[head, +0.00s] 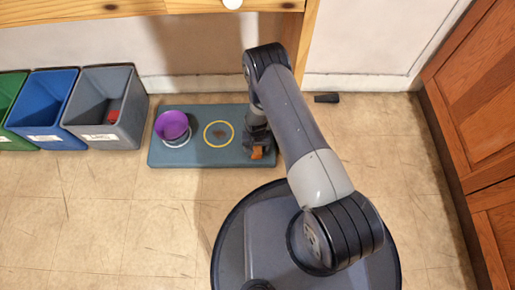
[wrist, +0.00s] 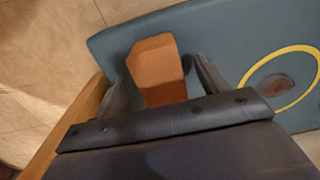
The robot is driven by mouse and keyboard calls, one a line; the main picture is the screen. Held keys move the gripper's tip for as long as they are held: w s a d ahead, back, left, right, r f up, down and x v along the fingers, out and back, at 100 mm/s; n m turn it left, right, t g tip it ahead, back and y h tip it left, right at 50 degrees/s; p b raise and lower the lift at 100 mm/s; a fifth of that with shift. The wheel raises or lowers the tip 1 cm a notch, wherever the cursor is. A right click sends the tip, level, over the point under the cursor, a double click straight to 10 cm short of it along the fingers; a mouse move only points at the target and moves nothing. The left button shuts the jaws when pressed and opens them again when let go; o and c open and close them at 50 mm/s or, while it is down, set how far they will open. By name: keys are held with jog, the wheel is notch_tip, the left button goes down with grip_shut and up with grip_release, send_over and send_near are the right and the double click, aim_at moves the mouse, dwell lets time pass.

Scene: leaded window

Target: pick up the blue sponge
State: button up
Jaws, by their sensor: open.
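I can make out no blue sponge in either view. My gripper (head: 257,146) is low over the right end of the blue-grey mat (head: 190,112). An orange-brown block (head: 257,154) is at the gripper there. In the wrist view, my open gripper (wrist: 161,68) has one finger on each side of the block (wrist: 154,62). A gap shows on the right; contact on the left is hard to tell.
A purple cup (head: 173,124) and a yellow ring (head: 206,125) are on the mat. Green (head: 8,100), blue (head: 42,105) and grey (head: 104,105) bins stand left; the grey one holds something red. A dark piece (head: 326,98) lies near the wall. A wooden cabinet (head: 465,105) is right.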

jog(key=shift+f, duration=0.8)
jog(key=shift+r, duration=0.1)
